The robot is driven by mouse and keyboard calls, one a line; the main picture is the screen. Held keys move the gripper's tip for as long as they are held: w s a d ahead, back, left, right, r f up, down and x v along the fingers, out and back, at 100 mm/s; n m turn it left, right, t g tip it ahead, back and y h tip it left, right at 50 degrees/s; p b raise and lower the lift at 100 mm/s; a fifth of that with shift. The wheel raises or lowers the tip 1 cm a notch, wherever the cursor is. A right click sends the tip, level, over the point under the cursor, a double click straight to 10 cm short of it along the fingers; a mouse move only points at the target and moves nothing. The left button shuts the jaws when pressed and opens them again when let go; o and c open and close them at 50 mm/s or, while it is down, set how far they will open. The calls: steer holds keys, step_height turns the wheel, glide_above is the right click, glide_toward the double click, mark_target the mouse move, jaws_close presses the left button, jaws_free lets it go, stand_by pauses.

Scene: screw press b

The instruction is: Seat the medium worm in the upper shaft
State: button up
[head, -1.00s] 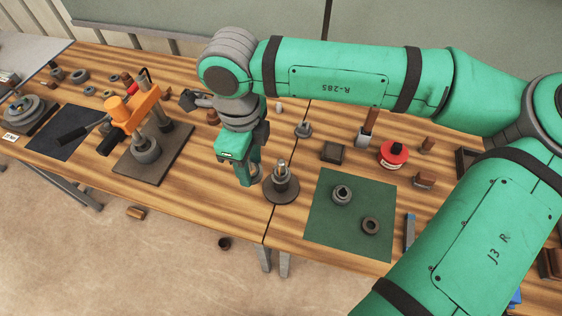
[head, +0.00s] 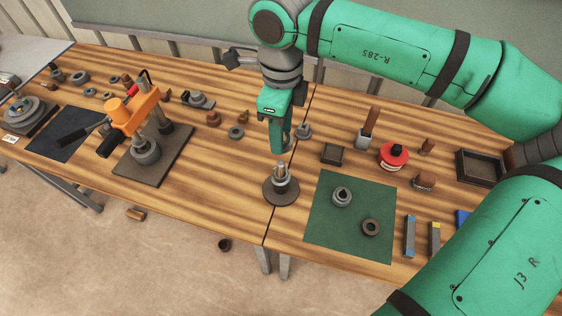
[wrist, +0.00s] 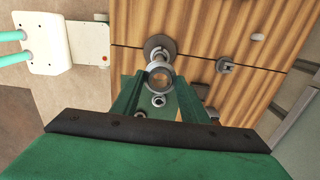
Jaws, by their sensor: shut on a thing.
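My gripper (head: 280,145) points down just behind and above a round-based grey stand (head: 281,197) with a thin upright shaft (head: 281,172). In the wrist view, my gripper (wrist: 160,82) is shut on a grey ring-shaped part (wrist: 160,70), seen from above with its bore showing; I take it to be the medium worm. In the head view the fingers mostly hide it. The stand's base also shows in the wrist view (wrist: 158,42), partly covered by the held part. I cannot tell whether the held part touches the shaft.
A green mat (head: 325,228) holds a grey collar (head: 342,197) and a brown ring (head: 371,227). An orange press (head: 135,112) stands on a dark plate at left. A red tin (head: 393,156) and a small dark box (head: 333,153) stand at right. Wood is clear left of the stand.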

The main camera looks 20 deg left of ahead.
steer(key=shift+f, duration=0.15)
glide_above(281, 163)
steer(key=shift+f, duration=2.65)
steer(key=shift+f, duration=0.4)
steer(key=shift+f, duration=1.05)
steer(key=shift+f, duration=0.3)
steer(key=shift+f, duration=1.1)
steer(key=shift+f, duration=0.15)
steer(key=o, duration=1.4)
